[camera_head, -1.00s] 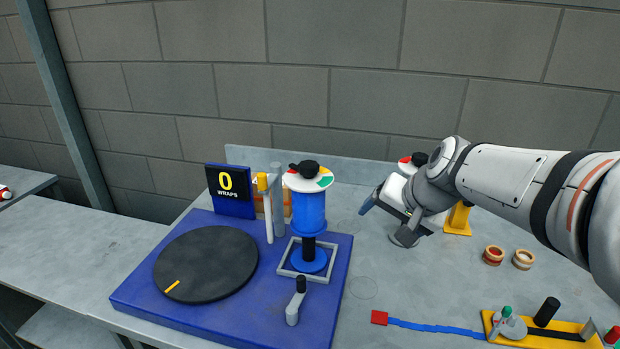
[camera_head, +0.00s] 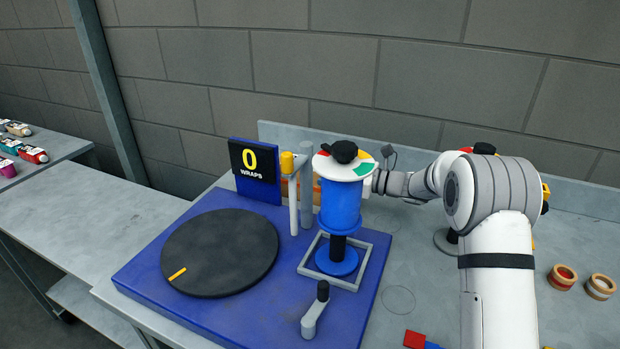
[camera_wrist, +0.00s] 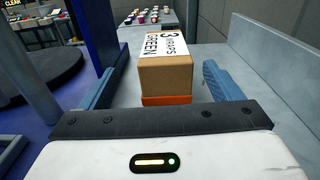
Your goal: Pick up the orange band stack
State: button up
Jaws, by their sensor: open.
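In the wrist view a brown cardboard stack (camera_wrist: 165,78) with an orange band (camera_wrist: 166,100) along its lower near edge stands straight ahead. A white label on its top reads "3 WRAPS GREEN". My gripper (camera_wrist: 162,72) is open, with one blue-grey finger on each side of the stack and a gap visible on both sides. In the head view only a bit of orange (camera_head: 290,190) shows behind the posts. My gripper there is hidden behind the blue spool (camera_head: 341,207).
The blue base (camera_head: 150,280) holds a black turntable (camera_head: 222,252), a "0 WRAPS" display (camera_head: 255,165) and posts. A grey wall panel (camera_wrist: 270,75) runs along the right in the wrist view. Two rings (camera_head: 562,277) lie at the right.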

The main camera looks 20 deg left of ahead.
jog(key=a, duration=0.2)
jog(key=a+p, duration=0.1)
jog(key=a, duration=0.2)
jog(key=w+a+p, duration=0.1)
jog(key=a, duration=0.1)
jog(key=shift+a+f, duration=0.1)
jog(key=shift+a, duration=0.25)
jog(key=c, duration=1.3)
